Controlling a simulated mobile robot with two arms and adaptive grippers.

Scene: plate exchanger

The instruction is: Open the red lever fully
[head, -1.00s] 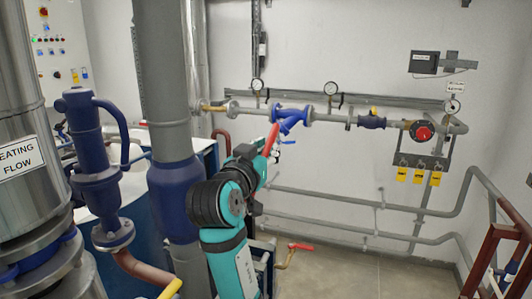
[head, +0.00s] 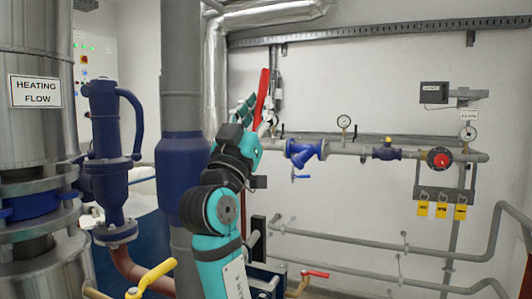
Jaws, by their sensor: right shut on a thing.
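The long red lever (head: 264,84) stands nearly upright in the head view, tilted slightly right at its top, beside the silver insulated pipe. My right gripper (head: 257,115) is at the lower part of this lever and shut on it. The gripper and wrist hide the lever's lower end and its pivot. My left gripper is not in view. A second, smaller red handle (head: 315,274) lies roughly level on a low pipe, apart from the gripper.
A blue strainer (head: 304,152) and gauge pipework run along the wall at right. A thick grey-blue pipe (head: 181,172) stands left of my arm. A yellow handle (head: 152,276) is at lower left. Low grey pipes (head: 345,235) cross the wall.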

